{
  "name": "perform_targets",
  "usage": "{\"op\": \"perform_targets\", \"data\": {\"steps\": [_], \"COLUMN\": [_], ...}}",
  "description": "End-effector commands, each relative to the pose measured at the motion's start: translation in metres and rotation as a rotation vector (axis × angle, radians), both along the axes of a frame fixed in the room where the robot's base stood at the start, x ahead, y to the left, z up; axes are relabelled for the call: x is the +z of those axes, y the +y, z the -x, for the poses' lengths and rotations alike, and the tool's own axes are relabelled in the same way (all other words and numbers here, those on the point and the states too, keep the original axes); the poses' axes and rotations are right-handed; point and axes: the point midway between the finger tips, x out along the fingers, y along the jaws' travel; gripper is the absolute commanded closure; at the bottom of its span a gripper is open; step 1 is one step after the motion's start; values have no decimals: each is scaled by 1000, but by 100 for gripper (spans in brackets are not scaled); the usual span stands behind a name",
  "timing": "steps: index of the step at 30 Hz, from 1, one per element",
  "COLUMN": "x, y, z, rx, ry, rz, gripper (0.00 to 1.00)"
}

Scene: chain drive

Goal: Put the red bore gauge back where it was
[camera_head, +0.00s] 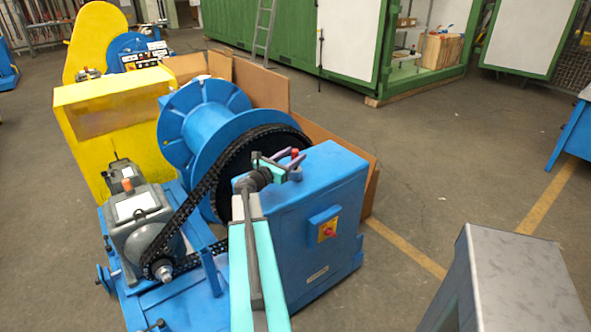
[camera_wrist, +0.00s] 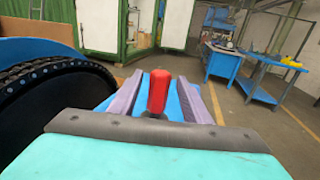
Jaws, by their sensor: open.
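The red bore gauge (camera_head: 295,153) shows as a small red tip above the blue cabinet beside the drum. In the wrist view its red handle (camera_wrist: 157,92) stands upright between the two purple fingers, with a gap on each side. My gripper (camera_head: 291,164) is open around it, low over the top of the blue cabinet (camera_head: 320,175). The gauge's lower part is hidden by my gripper in both views, so I cannot tell what it rests on.
A black chain (camera_head: 195,197) runs from the drum's large sprocket to the grey gearmotor (camera_head: 138,210), left of my arm. A grey table (camera_head: 510,285) stands at lower right. Cardboard panels (camera_head: 262,88) stand behind the drum. The floor on the right is mostly clear.

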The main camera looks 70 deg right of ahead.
Motion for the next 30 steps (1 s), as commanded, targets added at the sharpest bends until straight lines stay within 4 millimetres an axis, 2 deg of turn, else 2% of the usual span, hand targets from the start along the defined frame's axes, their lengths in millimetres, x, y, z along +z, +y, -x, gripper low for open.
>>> {"op": "perform_targets", "data": {"steps": [5, 18, 30], "x": [1, 0, -1], "y": [-7, -46, -49], "z": [2, 15, 17], "rx": [-1, -1, -1], "ry": [1, 1, 1], "rz": [0, 0, 0], "gripper": [56, 56, 56]}}
